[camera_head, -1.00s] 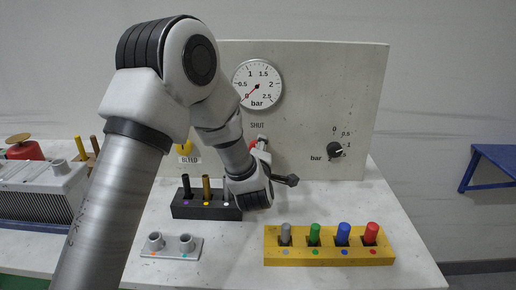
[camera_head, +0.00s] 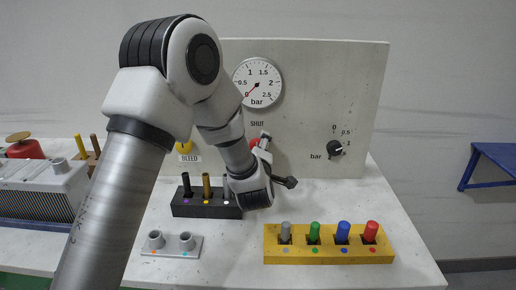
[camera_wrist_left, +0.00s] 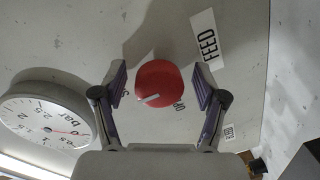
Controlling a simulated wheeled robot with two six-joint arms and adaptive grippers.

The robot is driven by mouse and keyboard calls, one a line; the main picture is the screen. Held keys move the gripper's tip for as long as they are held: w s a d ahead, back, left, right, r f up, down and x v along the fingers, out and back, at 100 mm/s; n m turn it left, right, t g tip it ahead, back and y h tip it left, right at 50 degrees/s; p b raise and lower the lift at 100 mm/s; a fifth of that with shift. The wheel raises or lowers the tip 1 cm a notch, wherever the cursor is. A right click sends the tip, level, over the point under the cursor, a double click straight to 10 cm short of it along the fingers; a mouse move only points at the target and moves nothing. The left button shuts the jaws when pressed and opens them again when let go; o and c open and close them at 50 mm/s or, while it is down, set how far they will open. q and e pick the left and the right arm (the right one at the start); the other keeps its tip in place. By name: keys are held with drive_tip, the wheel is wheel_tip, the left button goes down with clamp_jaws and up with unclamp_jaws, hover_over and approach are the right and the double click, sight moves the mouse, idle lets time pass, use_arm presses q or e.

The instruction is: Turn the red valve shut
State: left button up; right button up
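The red valve (camera_wrist_left: 160,83) is a round knob with a pale mark on its face, on the upright panel. In the left wrist view it sits between the fingers of my left gripper (camera_wrist_left: 159,82), with a gap on each side. The fingers are apart and hold nothing. In the head view my left gripper (camera_head: 277,162) is in front of the panel, and only a sliver of the red valve (camera_head: 254,142) shows behind it, below the word SHUT. The pressure gauge (camera_head: 257,83) has its needle near 0. My right gripper is not in view.
A yellow block (camera_head: 328,258) with several coloured pegs and a black block (camera_head: 190,209) with pegs stand below the panel. A grey two-post plate (camera_head: 170,252) lies at front left. A black knob (camera_head: 335,148) is on the panel's right. A FEED label (camera_wrist_left: 206,40) is beside the valve.

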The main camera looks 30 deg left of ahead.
use_arm(q)
drive_tip(key=v, duration=1.2)
drive_tip(key=shift+s, duration=0.1)
